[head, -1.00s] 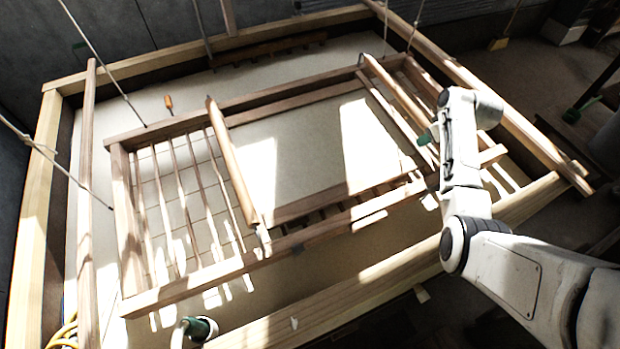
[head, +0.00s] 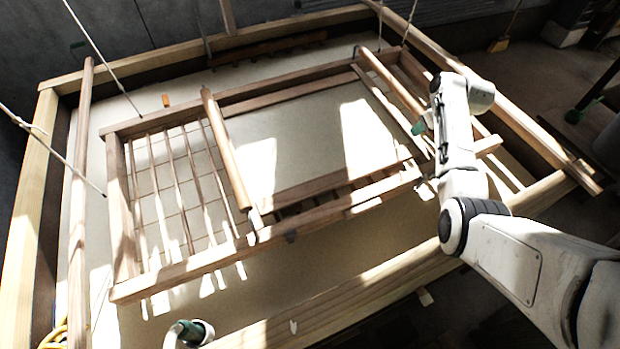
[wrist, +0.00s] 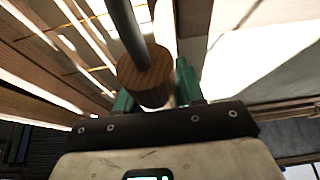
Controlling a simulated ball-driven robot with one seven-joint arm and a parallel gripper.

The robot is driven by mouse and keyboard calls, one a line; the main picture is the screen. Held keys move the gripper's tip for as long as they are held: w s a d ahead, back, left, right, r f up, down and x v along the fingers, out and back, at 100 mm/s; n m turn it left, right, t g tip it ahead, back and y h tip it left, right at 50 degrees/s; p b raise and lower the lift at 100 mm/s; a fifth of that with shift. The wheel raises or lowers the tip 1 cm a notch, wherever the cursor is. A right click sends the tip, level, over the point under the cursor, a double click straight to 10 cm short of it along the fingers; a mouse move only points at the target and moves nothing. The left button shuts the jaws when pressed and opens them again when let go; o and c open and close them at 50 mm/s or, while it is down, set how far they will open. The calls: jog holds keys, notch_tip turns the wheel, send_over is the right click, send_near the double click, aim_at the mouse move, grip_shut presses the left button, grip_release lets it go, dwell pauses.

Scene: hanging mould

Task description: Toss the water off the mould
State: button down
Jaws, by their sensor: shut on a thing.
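The mould (head: 214,258) is a wooden frame with thin ribs. It hangs on cords inside the large wooden vat (head: 340,308), above a pale surface. Two round wooden bars cross it: the left bar (head: 226,155) and the right bar (head: 390,79). My gripper (head: 420,127) is at the near end of the right bar, partly hidden by my arm. In the wrist view its green fingers (wrist: 155,88) stand on either side of a round wooden end (wrist: 147,76), shut on it. Water on the mould cannot be made out in the glare.
A green fitting (head: 190,333) with a pale hose stands at the vat's near edge. A long wooden rail (head: 80,200) runs along the left side. Cords (head: 100,60) rise at the left and back. A dark wooden rack (head: 268,49) lies at the back.

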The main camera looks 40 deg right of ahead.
jog(key=shift+g, duration=0.4)
jog(key=r+p, duration=0.2)
jog(key=r, duration=0.1)
jog(key=r+p, duration=0.3)
jog(key=shift+w+d+r, duration=0.1)
jog(key=shift+w, duration=0.1)
notch_tip(320, 180, up, 8)
jog(key=g, duration=0.1)
jog(key=shift+w, duration=0.4)
jog(key=shift+d+r, duration=0.1)
jog(key=shift+d, duration=0.05)
jog(key=shift+s+a+f+t+b, duration=0.1)
jog(key=shift+s+f+t+b, duration=0.15)
jog(key=shift+f, duration=0.3)
jog(key=shift+s+a+f+t+b, duration=0.1)
jog(key=shift+f+t, duration=0.25)
jog(key=shift+f, duration=0.25)
jog(key=shift+s+f+t+b, duration=0.2)
jog(key=shift+f+t, duration=0.1)
jog(key=shift+f, duration=0.25)
jog(key=c, duration=0.6)
grip_release()
jog(key=b+v, duration=0.1)
jog(key=v, duration=0.9)
jog(key=shift+s+r+b, duration=0.25)
jog(key=shift+r+b, duration=0.05)
jog(key=shift+r, duration=0.05)
jog(key=shift+a, duration=0.1)
